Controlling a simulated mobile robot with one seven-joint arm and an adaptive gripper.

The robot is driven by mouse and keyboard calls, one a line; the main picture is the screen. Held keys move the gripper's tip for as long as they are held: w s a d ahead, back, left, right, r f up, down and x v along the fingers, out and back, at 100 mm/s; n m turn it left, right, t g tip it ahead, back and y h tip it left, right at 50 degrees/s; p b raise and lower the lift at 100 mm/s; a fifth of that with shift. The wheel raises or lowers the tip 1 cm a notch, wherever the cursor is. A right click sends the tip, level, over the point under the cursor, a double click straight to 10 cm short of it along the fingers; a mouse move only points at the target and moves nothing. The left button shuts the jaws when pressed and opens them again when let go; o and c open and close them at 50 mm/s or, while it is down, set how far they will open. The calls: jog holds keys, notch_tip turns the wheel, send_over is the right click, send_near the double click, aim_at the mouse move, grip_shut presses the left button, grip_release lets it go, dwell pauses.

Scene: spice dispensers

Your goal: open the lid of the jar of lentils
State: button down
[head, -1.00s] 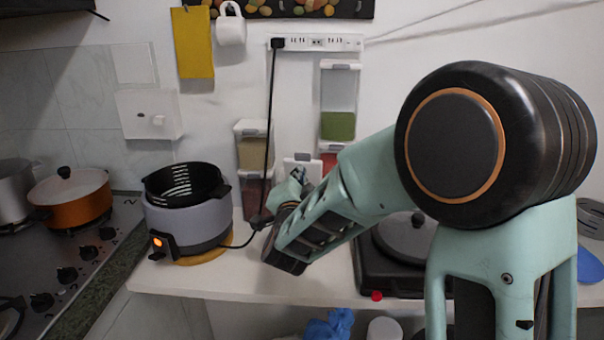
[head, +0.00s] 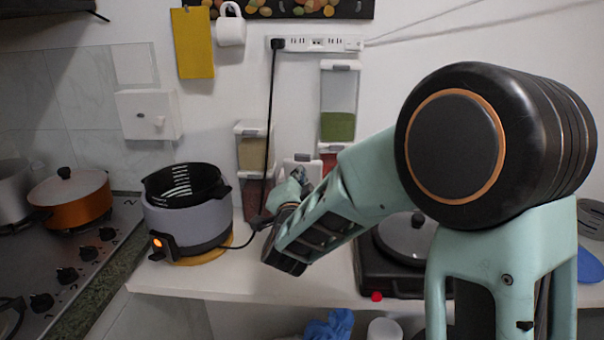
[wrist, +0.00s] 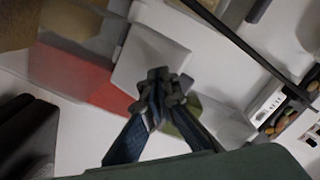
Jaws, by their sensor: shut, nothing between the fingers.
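Several clear spice dispensers hang on the wall, and I cannot tell which one holds the lentils. A tall one with green contents (head: 338,126) is at the upper right. One with tan contents (head: 252,153) is at the left, above a dark reddish one (head: 254,192). A white squarish lid or panel (head: 302,168) is between them, and it also shows in the wrist view (wrist: 149,58). My gripper (wrist: 161,88) is shut and empty, its fingertips overlapping the panel's lower right part. I cannot tell if they touch it. In the head view my arm hides part of this area.
A grey cooker with a black basket (head: 187,208) stands left of my gripper. A black cable (head: 270,120) hangs close beside the dispensers. A black hot plate with a lidded pan (head: 404,240) is behind my arm. The counter front (head: 230,280) is bare.

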jog(key=s+r+b, duration=0.1)
jog(key=s+r, duration=0.1)
jog(key=s, duration=0.5)
jog(key=shift+a+b, duration=0.3)
jog(key=shift+a, duration=0.15)
dwell(0.9)
jog(key=shift+a+r, duration=0.1)
